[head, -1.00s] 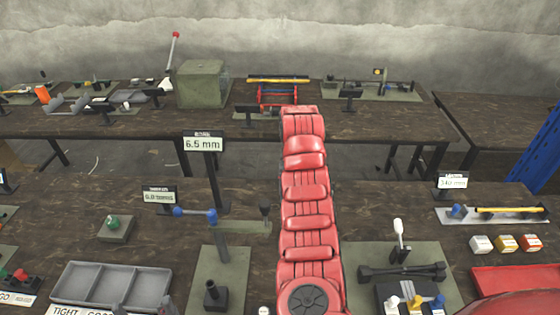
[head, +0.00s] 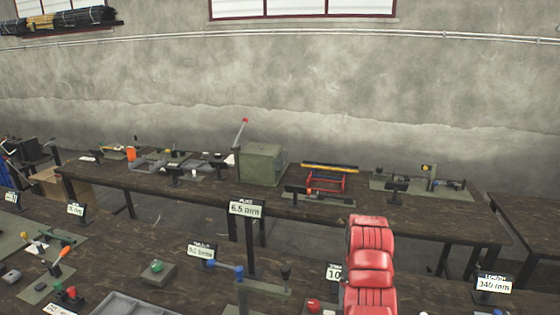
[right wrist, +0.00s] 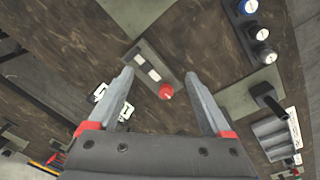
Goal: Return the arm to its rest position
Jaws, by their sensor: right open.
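One of my arms (head: 370,265), red and segmented, rises from the bottom edge right of centre in the head view; no gripper shows on it there. In the right wrist view my right gripper (right wrist: 158,78) is open, its two grey fingers spread apart with nothing between them in its grasp. Beyond the fingers, a small grey plate (right wrist: 148,62) with a red knob (right wrist: 166,91) is on the dark bench top. The fingers appear apart from it. My left gripper is not in view.
The front bench holds the 6.5 mm sign (head: 245,209), a blue-ended lever (head: 238,271), a green knob block (head: 157,269) and a grey tray (head: 118,306). The back bench carries a green box (head: 261,164) and a red rack (head: 325,182). A floor gap separates the benches.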

